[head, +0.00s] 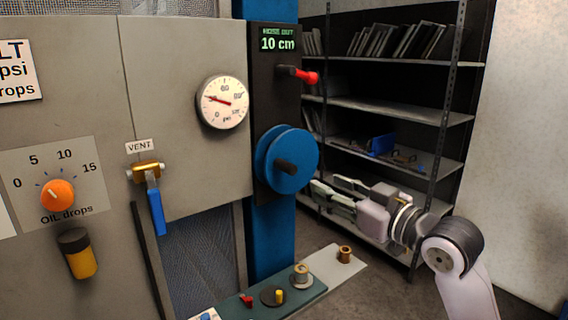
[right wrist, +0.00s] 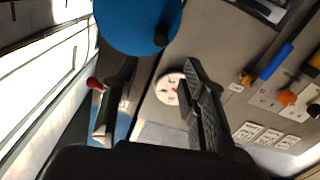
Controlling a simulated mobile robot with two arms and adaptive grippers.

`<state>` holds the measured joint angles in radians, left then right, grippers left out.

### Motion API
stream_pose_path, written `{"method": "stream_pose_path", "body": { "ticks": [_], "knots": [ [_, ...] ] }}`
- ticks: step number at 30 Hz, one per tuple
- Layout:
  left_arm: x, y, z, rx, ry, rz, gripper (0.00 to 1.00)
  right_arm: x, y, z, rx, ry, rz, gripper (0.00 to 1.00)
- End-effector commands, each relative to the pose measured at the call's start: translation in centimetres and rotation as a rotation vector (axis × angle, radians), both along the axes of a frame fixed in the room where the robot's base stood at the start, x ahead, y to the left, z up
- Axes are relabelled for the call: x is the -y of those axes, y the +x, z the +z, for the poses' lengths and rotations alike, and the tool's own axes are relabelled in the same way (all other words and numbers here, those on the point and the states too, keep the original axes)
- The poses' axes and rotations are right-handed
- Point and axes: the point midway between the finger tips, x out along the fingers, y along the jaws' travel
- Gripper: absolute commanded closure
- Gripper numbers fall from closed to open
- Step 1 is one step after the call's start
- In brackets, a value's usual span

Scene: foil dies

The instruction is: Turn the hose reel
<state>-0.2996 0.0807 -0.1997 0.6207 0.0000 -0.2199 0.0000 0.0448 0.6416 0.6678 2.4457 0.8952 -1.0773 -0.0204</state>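The display (head: 278,40) above reads "HOSE OUT 10 cm". My right gripper (head: 326,188) is just right of and below the reel, with its fingers apart and nothing between them. In the right wrist view its fingertips (right wrist: 160,75) point toward the reel, seemingly without touching it. My left gripper is not in view.
A red-handled lever (head: 306,76) sticks out above the reel. Left are a gauge (head: 222,102), the blue vent lever (head: 157,212) and the orange oil dial (head: 57,195). A bench (head: 315,283) with small fittings lies below. A shelf rack (head: 400,108) stands behind my right arm.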

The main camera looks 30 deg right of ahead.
Motion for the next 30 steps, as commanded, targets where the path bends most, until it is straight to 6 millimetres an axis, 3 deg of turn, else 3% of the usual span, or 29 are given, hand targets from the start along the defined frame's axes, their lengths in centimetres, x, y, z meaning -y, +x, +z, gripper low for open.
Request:
{"method": "stream_pose_path", "body": {
  "ticks": [12, 18, 24, 30],
  "knots": [
    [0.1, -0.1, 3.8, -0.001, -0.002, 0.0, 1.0, -0.8, 9.1, 0.5, 0.001, 0.002, 0.003, 0.6],
    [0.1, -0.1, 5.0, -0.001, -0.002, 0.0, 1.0, -1.0, 12.6, 0.4, 0.001, 0.001, 0.0, 0.6],
    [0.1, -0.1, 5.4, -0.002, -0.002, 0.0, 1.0, -1.1, 14.2, 0.2, 0.001, -0.001, 0.0, 0.6],
    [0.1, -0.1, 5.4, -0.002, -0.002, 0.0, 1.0, -1.2, 14.5, 0.1, 0.001, -0.003, 0.001, 0.6]
  ]
}}
